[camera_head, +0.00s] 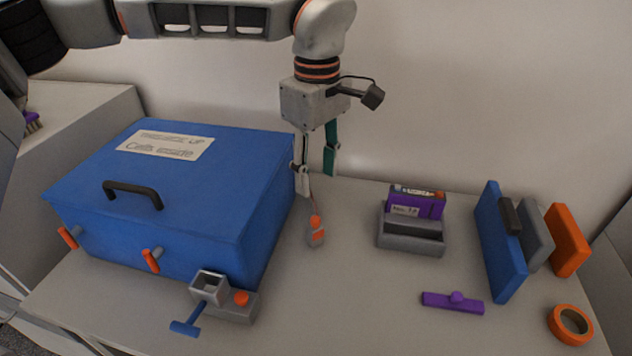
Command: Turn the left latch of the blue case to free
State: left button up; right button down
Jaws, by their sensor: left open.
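The blue case (190,220) stands shut on the left of the table, with a black handle (133,188) and a label (166,144) on its lid. Two orange latches are on its front face: the left latch (68,237) and the right latch (151,260), both tilted. My left gripper (318,188) hangs pointing down beside the case's right rear side, apart from both latches. It is open, and I see nothing between its fingers. My right gripper is not in view.
A grey fixture with an orange button (241,298) and blue T-handle (187,327) stands before the case. A small orange-grey item (316,232) lies below my gripper. A grey holder (411,243), purple bar (453,301), upright blue panel (499,241) and orange tape roll (570,324) are rightward.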

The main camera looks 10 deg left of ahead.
aim_at(70, 236)
jog(key=k, duration=1)
